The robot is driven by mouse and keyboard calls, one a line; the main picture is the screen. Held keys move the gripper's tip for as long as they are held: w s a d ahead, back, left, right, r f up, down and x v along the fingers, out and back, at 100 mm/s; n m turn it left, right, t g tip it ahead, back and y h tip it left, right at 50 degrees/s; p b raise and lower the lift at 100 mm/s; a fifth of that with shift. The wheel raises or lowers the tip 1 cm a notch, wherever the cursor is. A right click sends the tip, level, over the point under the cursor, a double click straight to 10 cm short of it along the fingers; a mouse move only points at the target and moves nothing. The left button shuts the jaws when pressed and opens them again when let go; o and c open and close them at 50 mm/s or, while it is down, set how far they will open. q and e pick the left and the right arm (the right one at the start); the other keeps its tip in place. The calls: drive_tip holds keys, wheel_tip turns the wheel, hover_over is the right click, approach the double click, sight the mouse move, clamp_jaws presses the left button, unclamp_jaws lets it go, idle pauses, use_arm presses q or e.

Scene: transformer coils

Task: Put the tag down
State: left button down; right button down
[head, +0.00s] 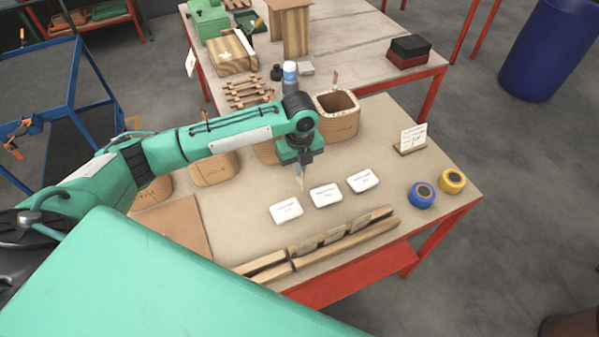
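My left gripper (300,166) points down over the middle of the table, behind the white labelled pieces. A thin pale piece, seen nearly edge-on, sticks down from between its fingers; it looks like the tag (300,181). The fingers look closed on it, though they are small and dark here. The tag's lower end is close to the tabletop; I cannot tell whether it touches. Three white labelled pieces lie in a slanting row: left (286,210), middle (326,196) and right (363,181). My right gripper is not in view.
Woven-looking coils stand behind, one open-topped (338,117) and one (213,169) partly behind my arm. Wooden strips (325,240) lie along the front edge. Blue (421,195) and yellow (452,181) rolls and a card stand (411,140) are at right. Bare tabletop (385,205) lies between.

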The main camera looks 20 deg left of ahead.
use_arm(q)
wheel_tip(320, 180, down, 3)
drive_tip(key=shift+r, duration=0.15)
drive_tip(key=shift+f, duration=0.25)
drive_tip(key=shift+f, duration=0.3)
drive_tip(key=shift+f, duration=0.25)
drive_tip(key=c, duration=1.7)
unclamp_jaws()
drive_tip(key=shift+r, duration=0.1)
wheel_tip(320, 180, up, 13)
drive_tip(key=shift+b, duration=1)
